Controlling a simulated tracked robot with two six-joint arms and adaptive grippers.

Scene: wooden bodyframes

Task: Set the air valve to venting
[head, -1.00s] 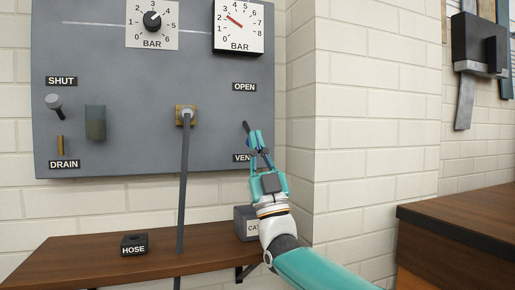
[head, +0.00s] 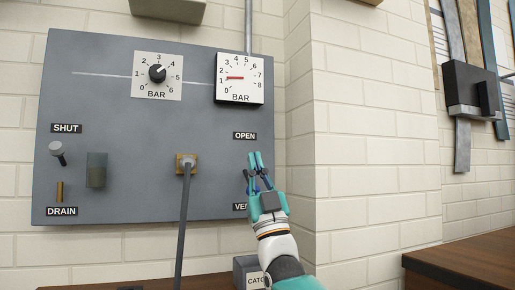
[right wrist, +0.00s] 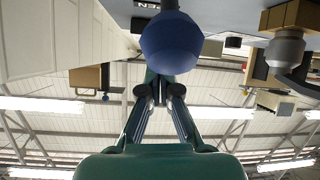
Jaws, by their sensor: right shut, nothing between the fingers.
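The air valve is at the right side of the grey panel, between the OPEN label (head: 245,135) and the partly covered VENT label (head: 239,206). A dark tip (head: 246,174), apparently its lever, shows just left of my right fingers; the rest is hidden behind them. My right gripper (head: 255,155) is shut and empty, in front of the valve, with its tips just under the OPEN label. In the right wrist view a dark blue rounded knob (right wrist: 172,42) fills the space before the fingers; whether they touch it I cannot tell. My left gripper is out of view.
The panel (head: 120,120) carries a pressure knob (head: 157,74), a gauge (head: 239,78) with its needle between 1 and 2, a hose fitting (head: 186,162) and the SHUT knob (head: 57,150). A wall corner stands close right of my arm. A wooden shelf (head: 110,280) lies below.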

